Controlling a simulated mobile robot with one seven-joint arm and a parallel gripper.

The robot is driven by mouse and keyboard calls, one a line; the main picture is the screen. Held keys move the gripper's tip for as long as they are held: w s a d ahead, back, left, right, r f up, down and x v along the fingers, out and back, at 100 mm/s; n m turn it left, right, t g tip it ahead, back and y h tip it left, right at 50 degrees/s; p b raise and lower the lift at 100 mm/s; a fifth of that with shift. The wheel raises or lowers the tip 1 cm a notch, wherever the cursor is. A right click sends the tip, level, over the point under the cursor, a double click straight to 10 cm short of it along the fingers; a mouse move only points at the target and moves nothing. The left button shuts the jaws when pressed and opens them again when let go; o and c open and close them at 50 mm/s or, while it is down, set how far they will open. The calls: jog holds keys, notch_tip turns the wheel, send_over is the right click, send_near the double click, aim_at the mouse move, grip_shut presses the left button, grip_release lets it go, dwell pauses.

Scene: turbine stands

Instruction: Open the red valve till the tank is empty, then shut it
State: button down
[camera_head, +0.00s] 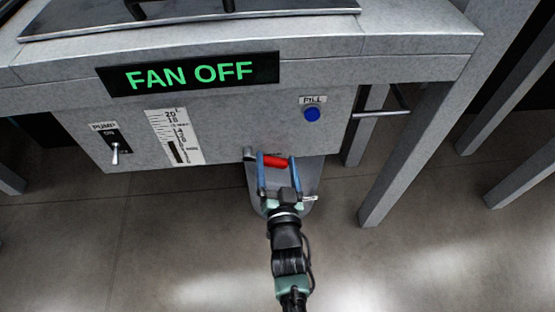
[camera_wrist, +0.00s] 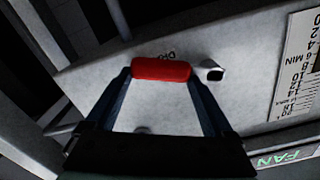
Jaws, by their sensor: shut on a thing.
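The red valve handle (camera_head: 275,161) is at the lower front of the grey tank stand. It lies crosswise between my gripper's two blue fingers. My gripper (camera_head: 274,164) is shut on it. In the wrist view the red handle (camera_wrist: 161,70) sits between the fingertips, with a short pipe end (camera_wrist: 211,71) beside it and partly hidden lettering behind. The level gauge (camera_head: 175,137) on the front panel shows a dark bar low on its scale. The gauge scale (camera_wrist: 298,75) also shows at the right of the wrist view.
A sign (camera_head: 188,75) reads FAN OFF in green. A pump toggle switch (camera_head: 115,152) is at the left and a blue FILL button (camera_head: 312,114) at the right. A grey leg (camera_head: 410,155) stands right of my arm. Floor (camera_head: 180,240) is clear in front.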

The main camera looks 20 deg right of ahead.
jog(key=w+a+f+m+b, duration=0.1)
jog(key=a+f+m+b, duration=0.3)
jog(key=m, duration=0.8)
jog(key=shift+a+f+b, duration=0.2)
jog(key=shift+f+b, duration=0.15)
jog(key=shift+f, duration=0.15)
jog(key=shift+w, duration=0.1)
grip_release()
jog(key=p+v, duration=0.4)
jog(key=v, duration=0.9)
jog(key=shift+p, duration=0.3)
